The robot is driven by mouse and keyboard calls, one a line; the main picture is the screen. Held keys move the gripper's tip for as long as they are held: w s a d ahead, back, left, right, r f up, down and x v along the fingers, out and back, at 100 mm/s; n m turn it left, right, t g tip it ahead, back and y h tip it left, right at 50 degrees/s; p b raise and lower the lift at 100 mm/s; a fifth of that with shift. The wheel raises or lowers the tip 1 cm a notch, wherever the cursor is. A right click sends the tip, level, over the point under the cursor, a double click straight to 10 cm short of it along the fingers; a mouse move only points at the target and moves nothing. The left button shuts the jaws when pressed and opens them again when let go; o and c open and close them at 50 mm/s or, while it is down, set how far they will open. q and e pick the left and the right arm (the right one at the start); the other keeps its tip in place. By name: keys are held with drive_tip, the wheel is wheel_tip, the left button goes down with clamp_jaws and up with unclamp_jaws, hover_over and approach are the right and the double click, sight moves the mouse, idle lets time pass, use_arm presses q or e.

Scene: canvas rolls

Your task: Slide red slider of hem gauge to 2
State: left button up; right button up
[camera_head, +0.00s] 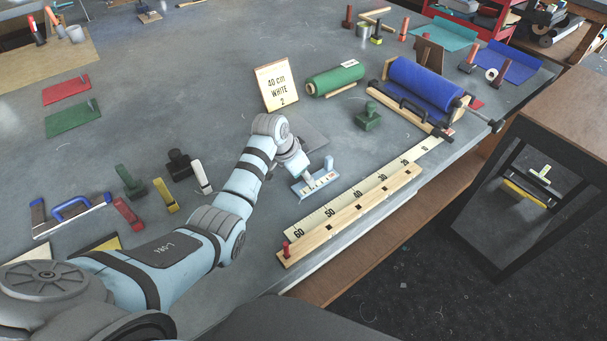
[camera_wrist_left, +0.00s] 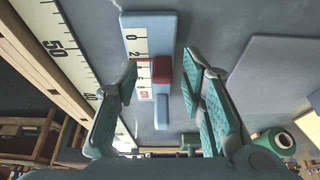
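The hem gauge (camera_head: 315,183) is a light blue block lying on the grey table, with a white number scale along it. In the left wrist view the gauge (camera_wrist_left: 152,22) shows 0 and 2 on its scale. Its red slider (camera_wrist_left: 162,70) stands past the 2, on the side away from 0; its exact reading is too small to tell. My left gripper (camera_wrist_left: 160,82) is open, with one finger on each side of the slider and gaps to it. In the head view the slider and the fingertips are hard to make out. My right gripper is not in view.
A long wooden ruler (camera_head: 350,212) lies right of the gauge, along the table edge. A card (camera_head: 274,85) reading "40 cm WHITE 2" stands behind. A green roll (camera_head: 335,79) and blue roll (camera_head: 425,85) lie farther back. A grey sheet (camera_head: 308,137) lies near my left wrist.

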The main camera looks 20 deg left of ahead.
use_arm(q)
drive_tip(key=v, duration=1.2)
